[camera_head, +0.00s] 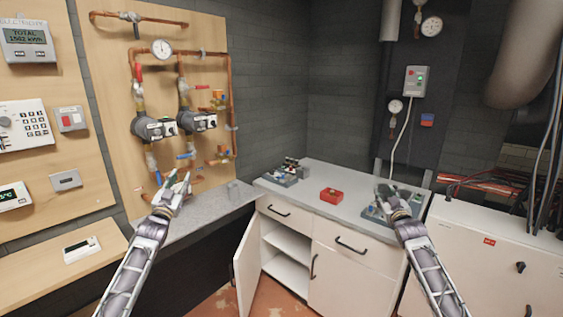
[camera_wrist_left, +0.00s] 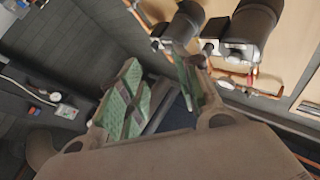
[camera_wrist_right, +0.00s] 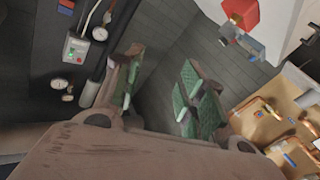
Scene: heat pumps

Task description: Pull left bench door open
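The left bench door (camera_head: 246,268) is a white panel in the head view. It stands swung out at a wide angle, hinged on its left side, and the cabinet shelf (camera_head: 288,243) shows beside it. My left gripper (camera_head: 180,188) is up and to the left of the door, in front of the pipe board, not touching the door. It is open and empty in the left wrist view (camera_wrist_left: 160,90). My right gripper (camera_head: 392,193) is over the right part of the bench top, apart from the door. It is open and empty in the right wrist view (camera_wrist_right: 160,85).
The grey bench top (camera_head: 312,196) carries a red box (camera_head: 331,195) and a dark fitting set (camera_head: 290,171). The right bench door (camera_head: 343,283) and the drawers are shut. Pumps and copper pipes hang on the wooden board (camera_head: 113,60). A white cabinet (camera_head: 490,265) stands at the right.

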